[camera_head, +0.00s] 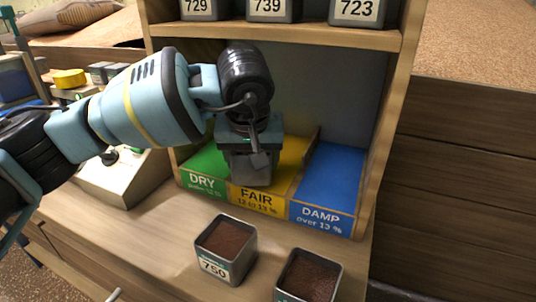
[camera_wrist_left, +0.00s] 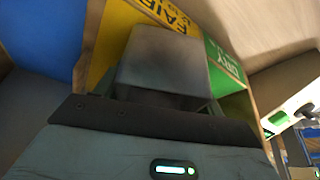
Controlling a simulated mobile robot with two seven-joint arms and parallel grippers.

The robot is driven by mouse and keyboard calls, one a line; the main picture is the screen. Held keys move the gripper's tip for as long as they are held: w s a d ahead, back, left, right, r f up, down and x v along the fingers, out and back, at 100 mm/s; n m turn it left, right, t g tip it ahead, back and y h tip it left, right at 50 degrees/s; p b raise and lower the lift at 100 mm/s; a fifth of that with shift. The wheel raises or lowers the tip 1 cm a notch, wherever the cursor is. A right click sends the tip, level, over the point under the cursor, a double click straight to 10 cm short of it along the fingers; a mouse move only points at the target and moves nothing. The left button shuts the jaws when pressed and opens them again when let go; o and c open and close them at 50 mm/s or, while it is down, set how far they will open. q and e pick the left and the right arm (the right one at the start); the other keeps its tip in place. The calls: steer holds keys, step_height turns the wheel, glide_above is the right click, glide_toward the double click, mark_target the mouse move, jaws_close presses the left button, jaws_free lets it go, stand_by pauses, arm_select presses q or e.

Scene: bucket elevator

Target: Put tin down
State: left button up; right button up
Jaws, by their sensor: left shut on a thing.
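My left gripper (camera_head: 250,135) reaches in from the left and is shut on a grey tin (camera_head: 240,173). The tin is over the yellow FAIR compartment (camera_head: 291,160), between the green DRY compartment (camera_head: 204,166) and the blue DAMP compartment (camera_head: 335,180). In the left wrist view the tin (camera_wrist_left: 165,62) is held in front of the gripper (camera_wrist_left: 160,98), with the yellow FAIR label behind it. The tin looks about upright. I cannot tell whether its base touches the compartment floor. My right gripper is not in view.
Labelled tins line the wooden shelf (camera_head: 290,36) above. A side panel (camera_head: 390,120) bounds the DAMP compartment on the right.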

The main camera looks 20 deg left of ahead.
mark_target(268, 153)
arm_select(q)
steer(key=w+d, duration=0.2)
steer(key=w, duration=0.1)
steer(key=shift+d, duration=0.1)
steer(key=shift+f, duration=0.3)
steer(key=shift+f, duration=0.15)
steer(key=o, duration=1.1)
steer(key=shift+r, duration=0.3)
steer(key=s+d, duration=0.1)
steer(key=s, duration=0.3)
steer(key=s+d, duration=0.2)
steer(key=s, duration=0.1)
steer(key=s+d, duration=0.1)
steer(key=s, duration=0.3)
steer(key=shift+s+d+r, duration=0.15)
steer(key=shift+s+r, duration=0.2)
steer(key=shift+r, duration=0.05)
